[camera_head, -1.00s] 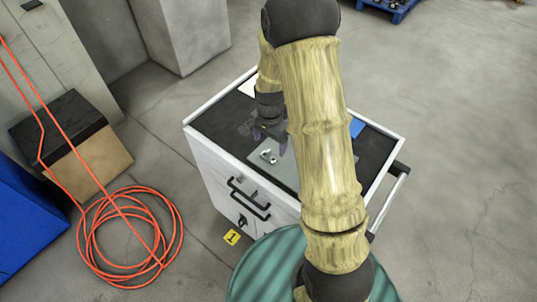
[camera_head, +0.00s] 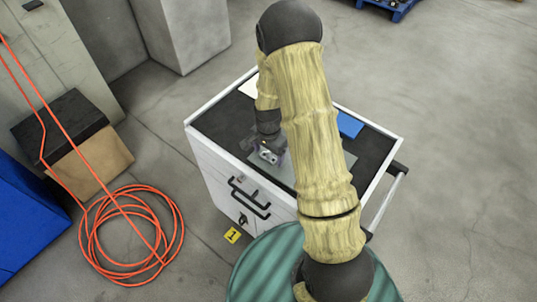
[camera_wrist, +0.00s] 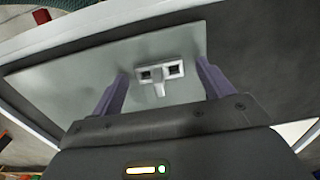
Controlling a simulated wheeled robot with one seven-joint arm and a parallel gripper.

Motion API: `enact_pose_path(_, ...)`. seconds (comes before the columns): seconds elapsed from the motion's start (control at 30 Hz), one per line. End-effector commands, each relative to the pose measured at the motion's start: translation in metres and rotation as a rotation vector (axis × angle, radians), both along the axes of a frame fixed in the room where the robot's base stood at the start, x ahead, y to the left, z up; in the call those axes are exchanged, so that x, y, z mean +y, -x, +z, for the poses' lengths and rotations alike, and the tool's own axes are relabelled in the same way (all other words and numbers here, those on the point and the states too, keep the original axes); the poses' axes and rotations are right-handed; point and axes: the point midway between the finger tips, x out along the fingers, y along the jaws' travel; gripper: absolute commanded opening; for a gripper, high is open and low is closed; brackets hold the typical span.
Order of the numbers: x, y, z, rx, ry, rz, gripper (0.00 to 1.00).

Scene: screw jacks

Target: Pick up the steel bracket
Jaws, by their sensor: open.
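The steel bracket (camera_wrist: 159,72) is a small pale metal piece with two square holes and a short tab. It lies on a grey plate (camera_wrist: 70,85) on the cart's dark top. In the wrist view my gripper (camera_wrist: 163,75) is open, with one purple finger on each side of the bracket and a gap to each. I cannot tell how high the fingertips are above the plate. In the head view the bracket (camera_head: 268,156) shows at the fingers of my gripper (camera_head: 269,152), partly hidden by them.
The white cart (camera_head: 212,168) has a raised rim around its black top and a handle at right. A blue item (camera_head: 349,125) lies on the top, behind my arm. An orange hose (camera_head: 130,235) is coiled on the floor at left.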

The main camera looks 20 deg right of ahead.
Motion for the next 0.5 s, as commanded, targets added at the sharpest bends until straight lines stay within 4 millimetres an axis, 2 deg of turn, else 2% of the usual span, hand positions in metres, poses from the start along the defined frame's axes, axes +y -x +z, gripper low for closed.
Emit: enact_pose_path(0.5, 0.0, 0.0, -0.0003, 0.0, 0.0, 0.0, 0.79)
